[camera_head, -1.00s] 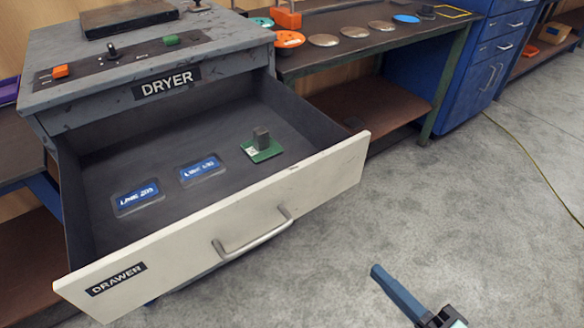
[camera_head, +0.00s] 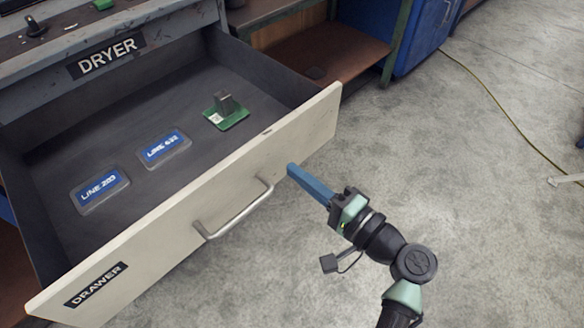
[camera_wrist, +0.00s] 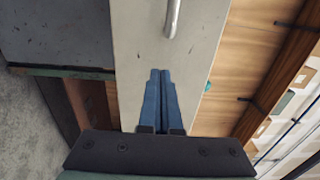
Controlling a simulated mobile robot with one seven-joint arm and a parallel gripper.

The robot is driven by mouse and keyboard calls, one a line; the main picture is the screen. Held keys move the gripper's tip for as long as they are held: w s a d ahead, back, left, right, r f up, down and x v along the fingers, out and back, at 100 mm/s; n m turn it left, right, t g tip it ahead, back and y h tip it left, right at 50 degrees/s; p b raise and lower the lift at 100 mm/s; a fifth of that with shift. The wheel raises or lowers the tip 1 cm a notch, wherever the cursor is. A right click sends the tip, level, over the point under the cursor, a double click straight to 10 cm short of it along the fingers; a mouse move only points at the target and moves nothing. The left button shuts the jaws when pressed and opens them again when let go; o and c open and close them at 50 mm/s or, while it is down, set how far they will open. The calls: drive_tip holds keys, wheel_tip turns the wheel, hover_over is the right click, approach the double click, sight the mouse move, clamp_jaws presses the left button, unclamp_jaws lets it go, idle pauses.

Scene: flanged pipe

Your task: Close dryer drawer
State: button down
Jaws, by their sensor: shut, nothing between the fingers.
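The dryer drawer (camera_head: 290,137) stands open, its cream front panel facing me with a metal bar handle (camera_head: 236,213). The dryer body with its DRYER label (camera_head: 106,55) is at the upper left. Inside the drawer are a blue LINE 203 plate (camera_head: 100,190), a second blue plate (camera_head: 164,149) and a green piece with a dark block (camera_head: 226,113). My gripper (camera_head: 292,170) is shut and empty, its blue fingertips at or close to the front panel, right of the handle. In the wrist view the fingers (camera_wrist: 160,75) point at the panel (camera_wrist: 140,50) beside the handle (camera_wrist: 172,18); contact is unclear.
A workbench with a brown lower shelf (camera_head: 325,58) stands behind the drawer to the right. A blue cabinet (camera_head: 420,35) is beyond it. A yellow-green cable (camera_head: 500,105) lies on the grey floor, which is otherwise mostly clear at right.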

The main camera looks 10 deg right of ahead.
drive_tip(key=shift+x, duration=1.1)
